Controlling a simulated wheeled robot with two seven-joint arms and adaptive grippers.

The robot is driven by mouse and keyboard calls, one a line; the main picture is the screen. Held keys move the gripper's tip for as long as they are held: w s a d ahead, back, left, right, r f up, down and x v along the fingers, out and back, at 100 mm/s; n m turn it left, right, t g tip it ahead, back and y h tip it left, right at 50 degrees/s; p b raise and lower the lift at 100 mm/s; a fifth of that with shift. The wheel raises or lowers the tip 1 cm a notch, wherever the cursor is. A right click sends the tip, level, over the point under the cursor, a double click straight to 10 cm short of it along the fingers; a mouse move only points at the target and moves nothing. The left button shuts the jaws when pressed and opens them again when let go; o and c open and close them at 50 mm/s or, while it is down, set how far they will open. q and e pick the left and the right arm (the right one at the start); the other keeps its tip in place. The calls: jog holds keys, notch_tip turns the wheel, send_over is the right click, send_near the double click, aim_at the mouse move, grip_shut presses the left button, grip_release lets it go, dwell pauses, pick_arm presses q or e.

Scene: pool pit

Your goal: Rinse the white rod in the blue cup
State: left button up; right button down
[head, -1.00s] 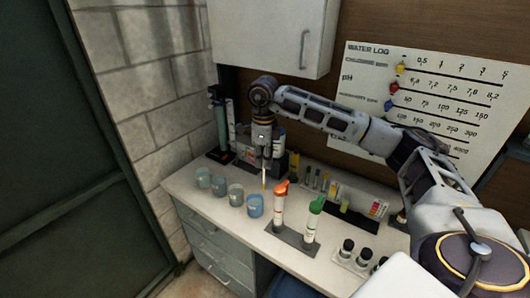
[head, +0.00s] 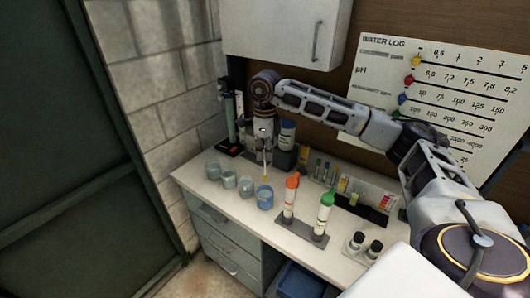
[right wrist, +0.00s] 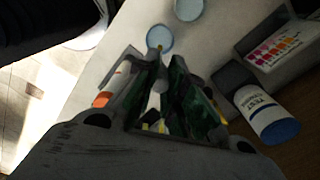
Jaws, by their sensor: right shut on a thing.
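The blue cup (head: 265,199) stands at the right end of a row of cups on the counter; in the right wrist view its round mouth (right wrist: 160,36) shows at the top. My right gripper (head: 264,149) points down above it and is shut on the white rod (head: 265,166). The rod hangs nearly upright, its yellowish lower end at the blue cup's mouth in the picture. I cannot tell whether the tip is inside the rim. In the right wrist view the rod (right wrist: 160,60) shows between the fingers. My left gripper is not in view.
Several paler cups (head: 229,180) stand left of the blue cup. Dark-capped vials (head: 364,246) are at the front. A labelled bottle (head: 287,134) stands behind the gripper.

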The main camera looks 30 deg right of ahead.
aim_at(265, 177)
jog(key=shift+f, duration=0.15)
jog(key=shift+f, duration=0.1)
jog(key=shift+f+b, duration=1.05)
jog(key=shift+f, duration=0.7)
jog(key=shift+f+b, duration=1.9)
jog(key=shift+f, duration=1)
jog(key=shift+f+b, duration=0.8)
jog(key=shift+f, duration=0.2)
jog(key=shift+r, duration=0.2)
jog(key=shift+r+p, duration=2.95)
jog(key=shift+r, duration=2.05)
